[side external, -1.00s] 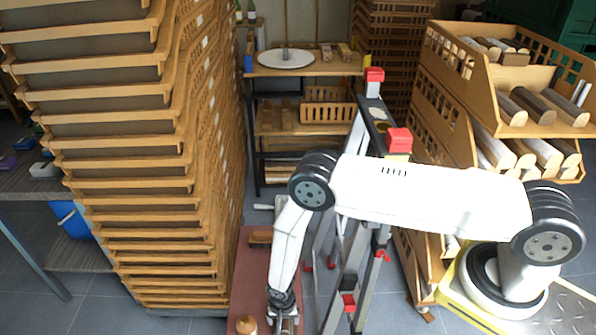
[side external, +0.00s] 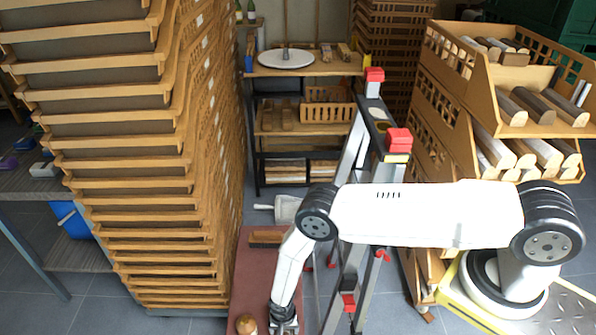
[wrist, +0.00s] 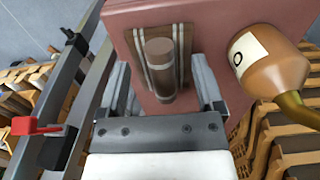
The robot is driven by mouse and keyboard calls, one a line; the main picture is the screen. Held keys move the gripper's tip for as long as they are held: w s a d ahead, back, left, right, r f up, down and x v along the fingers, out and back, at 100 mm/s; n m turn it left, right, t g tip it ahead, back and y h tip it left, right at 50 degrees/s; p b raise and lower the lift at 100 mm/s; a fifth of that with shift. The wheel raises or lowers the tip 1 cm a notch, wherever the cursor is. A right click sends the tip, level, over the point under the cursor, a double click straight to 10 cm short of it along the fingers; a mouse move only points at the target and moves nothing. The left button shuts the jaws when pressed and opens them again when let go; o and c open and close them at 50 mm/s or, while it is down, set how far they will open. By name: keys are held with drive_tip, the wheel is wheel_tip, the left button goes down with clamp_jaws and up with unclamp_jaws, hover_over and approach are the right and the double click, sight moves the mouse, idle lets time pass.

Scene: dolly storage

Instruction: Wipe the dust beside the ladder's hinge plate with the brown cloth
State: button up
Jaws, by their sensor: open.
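My gripper (wrist: 162,80) is open in the wrist view, with one finger on each side of a brown upright roll. This roll stands on a flat brown piece with pale stripes, and together they look like the brown cloth (wrist: 160,68). It lies on a dull red surface (wrist: 120,18). In the side external view my gripper (side external: 284,322) is low over the red surface (side external: 250,290), and the cloth cannot be made out there. The ladder (side external: 345,270) stands just right of my gripper, partly behind my arm. I cannot make out the hinge plate or dust clearly.
A brown bottle (wrist: 268,65) with a pale label stands close to the right finger. Ladder rails and a red lever (wrist: 30,125) are at the left. A brush (side external: 265,239) lies on the red surface's far end. Tall stacked crates (side external: 150,180) rise at the left.

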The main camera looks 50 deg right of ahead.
sight(284, 333)
drive_tip(key=shift+f, duration=0.65)
clamp_jaws()
drive_tip(key=shift+r, duration=0.1)
idle(0.4)
drive_tip(key=shift+r, duration=2.95)
